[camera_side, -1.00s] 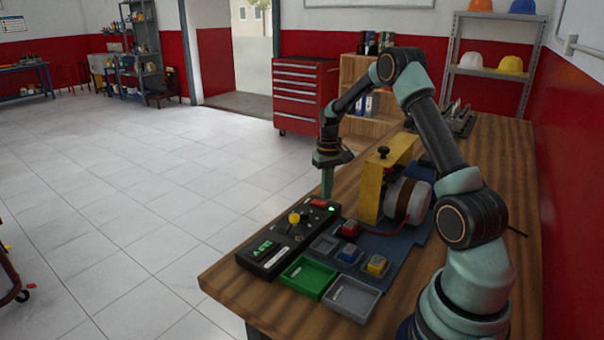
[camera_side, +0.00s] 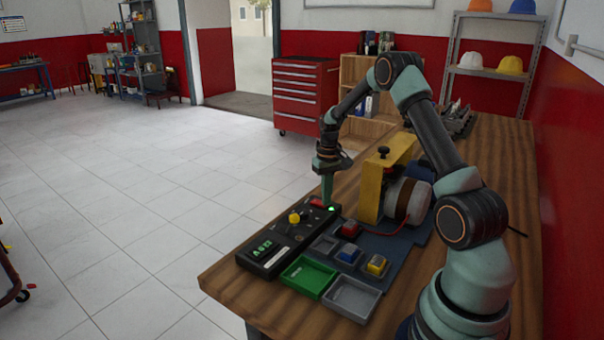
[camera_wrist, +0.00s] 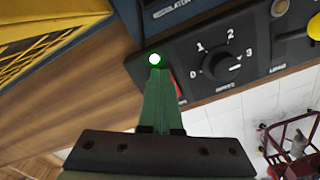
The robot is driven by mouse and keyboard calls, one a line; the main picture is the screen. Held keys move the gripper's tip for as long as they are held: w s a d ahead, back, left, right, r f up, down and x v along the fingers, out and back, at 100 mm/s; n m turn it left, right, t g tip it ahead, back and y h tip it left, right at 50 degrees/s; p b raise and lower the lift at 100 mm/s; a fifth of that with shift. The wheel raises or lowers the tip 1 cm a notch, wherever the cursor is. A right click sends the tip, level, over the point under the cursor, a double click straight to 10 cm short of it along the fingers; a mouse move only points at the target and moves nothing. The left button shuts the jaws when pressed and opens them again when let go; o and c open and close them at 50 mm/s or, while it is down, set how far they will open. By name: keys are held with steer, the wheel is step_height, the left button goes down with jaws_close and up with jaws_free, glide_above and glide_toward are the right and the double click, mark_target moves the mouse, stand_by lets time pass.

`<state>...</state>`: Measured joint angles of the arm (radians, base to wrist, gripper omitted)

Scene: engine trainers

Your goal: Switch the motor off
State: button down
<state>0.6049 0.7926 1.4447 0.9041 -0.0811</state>
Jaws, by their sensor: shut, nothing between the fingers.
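The black control box (camera_side: 285,238) lies on the bench's left side. It has a red switch (camera_side: 317,203), a lit green lamp (camera_side: 331,209) and a yellow knob (camera_side: 294,218). My gripper (camera_side: 327,202) is shut and empty, pointing down at the box's far end beside the red switch. In the wrist view my green fingertips (camera_wrist: 157,72) are just by the lit lamp (camera_wrist: 154,59). Part of the red switch (camera_wrist: 177,88) shows right of them; the rest is hidden. I cannot tell whether the fingers touch it. The motor (camera_side: 408,200) sits behind the yellow frame (camera_side: 370,195).
A numbered black dial (camera_wrist: 222,65) is on the box beside the switch. A green tray (camera_side: 308,277), a grey tray (camera_side: 351,298) and several small coloured-button units, one red (camera_side: 350,229), lie nearby. The yellow frame stands close to the right of my gripper.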

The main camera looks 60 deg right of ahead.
steer(key=shift+f, duration=0.15)
step_height(320, 180, up, 7)
stand_by(0.9)
